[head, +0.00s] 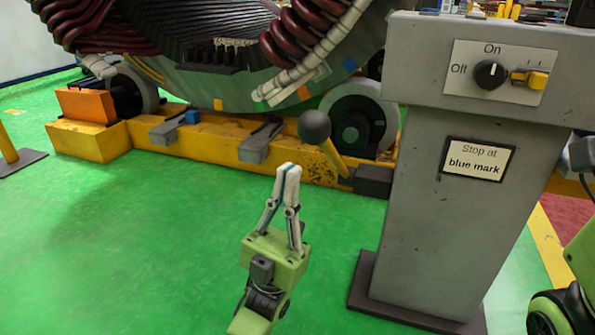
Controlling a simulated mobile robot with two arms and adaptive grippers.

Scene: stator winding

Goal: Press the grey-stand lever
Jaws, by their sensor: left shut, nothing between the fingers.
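The grey stand (425,200) stands at the right, with a sloped panel on top. The panel carries a black Off/On knob (490,75) and a small yellow lever (530,78) to its right. A second lever, a yellow rod with a black ball (314,127), leans beside the stand from a dark box near the yellow base. My left gripper (290,168) is shut and empty, pointing up in front of the yellow base. It is left of the stand and, in the picture, just below the black ball. It appears apart from both levers. My right gripper's fingers are not visible.
A large stator (230,90) with dark red windings rests on rollers (355,120) over a yellow base (215,150). The stand bears a sign (478,159) reading "Stop at blue mark". The green floor (120,230) at the left is clear. Part of my right arm shows at the right edge.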

